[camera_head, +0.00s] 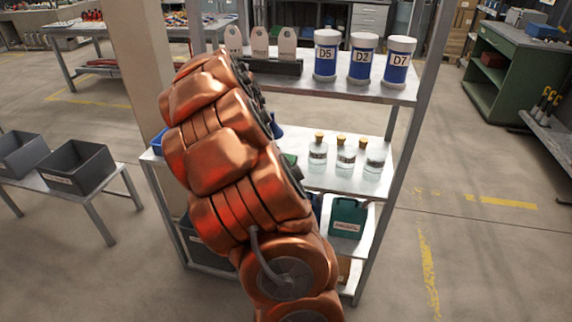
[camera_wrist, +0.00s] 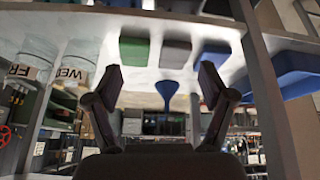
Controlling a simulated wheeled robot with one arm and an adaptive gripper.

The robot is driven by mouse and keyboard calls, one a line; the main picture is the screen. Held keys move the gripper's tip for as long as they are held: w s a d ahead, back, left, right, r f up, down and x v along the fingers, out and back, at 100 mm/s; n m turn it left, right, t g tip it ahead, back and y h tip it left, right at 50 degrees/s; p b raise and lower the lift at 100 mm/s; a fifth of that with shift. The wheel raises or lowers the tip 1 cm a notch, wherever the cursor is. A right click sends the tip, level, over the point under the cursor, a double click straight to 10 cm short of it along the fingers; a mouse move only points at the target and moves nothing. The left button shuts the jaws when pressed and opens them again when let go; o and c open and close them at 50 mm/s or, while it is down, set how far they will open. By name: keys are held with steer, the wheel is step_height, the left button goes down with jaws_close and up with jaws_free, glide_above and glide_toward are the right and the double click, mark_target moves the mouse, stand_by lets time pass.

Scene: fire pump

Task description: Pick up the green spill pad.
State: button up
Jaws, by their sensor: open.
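In the wrist view, which looks upside down, a flat green pad (camera_wrist: 135,49) lies on the pale shelf surface. It is in a row with a dark grey pad (camera_wrist: 175,54) and a blue pad (camera_wrist: 213,53). My gripper (camera_wrist: 161,80) is open, with nothing between its fingers. Its left finger in the picture appears close to the green pad's image, but I see no contact. In the head view, my arm hides the gripper and most of the pads; a small green edge (camera_head: 290,158) shows beside the arm on the middle shelf.
A blue funnel (camera_wrist: 167,92) stands near the pads. Glass jars (camera_wrist: 75,70) and a blue bin (camera_wrist: 287,76) flank them. In the head view, corked bottles (camera_head: 345,155) stand right of my arm, under the top shelf with blue-labelled canisters (camera_head: 363,62). Shelf posts (camera_head: 400,130) limit the sides.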

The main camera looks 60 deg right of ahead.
steer(key=m+h, duration=0.1)
steer(key=m, duration=0.1)
glide_toward(286, 159)
steer(key=shift+s+f, duration=0.35)
steer(key=shift+f, duration=0.1)
steer(key=shift+w+d+f, duration=0.1)
steer(key=shift+d+f, duration=0.3)
steer(key=shift+f, duration=0.2)
steer(key=shift+p+x, duration=1.35)
steer(key=shift+x, duration=1.8)
steer(key=shift+w+a+f, duration=0.1)
steer(key=shift+w+a, duration=0.05)
steer(key=c, duration=0.7)
steer(key=shift+c, duration=0.2)
steer(key=shift+r+b, duration=0.95)
steer(key=shift+r, duration=0.85)
steer(key=shift+s+a, duration=0.4)
steer(key=shift+s, duration=0.05)
steer(key=s+a+r+b, duration=0.1)
steer(key=s+a+b, duration=0.3)
steer(key=s+a, duration=0.6)
steer(key=shift+a+r, duration=0.25)
steer(key=shift+a, duration=0.2)
